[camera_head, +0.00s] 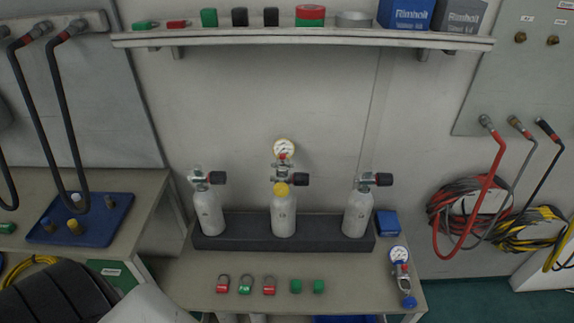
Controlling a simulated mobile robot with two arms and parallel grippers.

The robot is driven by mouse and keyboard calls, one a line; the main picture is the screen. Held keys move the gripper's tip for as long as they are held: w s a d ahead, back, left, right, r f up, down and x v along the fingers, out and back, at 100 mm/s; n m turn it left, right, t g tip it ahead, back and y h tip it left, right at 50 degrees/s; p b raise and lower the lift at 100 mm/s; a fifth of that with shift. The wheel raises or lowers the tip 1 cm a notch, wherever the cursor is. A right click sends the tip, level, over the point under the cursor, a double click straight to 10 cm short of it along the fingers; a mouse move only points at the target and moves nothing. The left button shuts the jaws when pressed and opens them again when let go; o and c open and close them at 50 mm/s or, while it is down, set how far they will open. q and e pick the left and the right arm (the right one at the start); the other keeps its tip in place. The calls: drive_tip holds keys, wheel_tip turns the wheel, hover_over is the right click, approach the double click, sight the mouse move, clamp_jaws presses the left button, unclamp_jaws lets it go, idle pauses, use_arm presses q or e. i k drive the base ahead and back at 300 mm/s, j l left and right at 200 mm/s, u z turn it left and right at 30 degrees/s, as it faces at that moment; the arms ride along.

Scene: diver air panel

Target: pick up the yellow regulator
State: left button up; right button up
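The yellow regulator (284,150), with a yellow-rimmed white gauge, sits at the top of the middle grey cylinder (284,215). Its lower parts overlap the cylinder's valve, so I cannot tell exactly how it is joined. A yellow cap-like part (281,189) hangs or sits just below it, in front of the cylinder neck. The cylinder stands upright in a dark rack (300,243) on the bench. Neither gripper is in view, and nothing of mine touches the regulator.
Grey cylinders stand left (208,210) and right (356,213) in the rack. A blue regulator (399,256) lies at the bench's right end. Padlocks (245,285) and green blocks (319,286) lie along the front. A loaded shelf (300,40) runs above. A blue tray (100,238) is left.

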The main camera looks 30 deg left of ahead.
sight(282, 145)
drive_tip(key=k+j+z, duration=0.65)
drive_tip(key=k+j, duration=0.1)
drive_tip(key=j, duration=0.05)
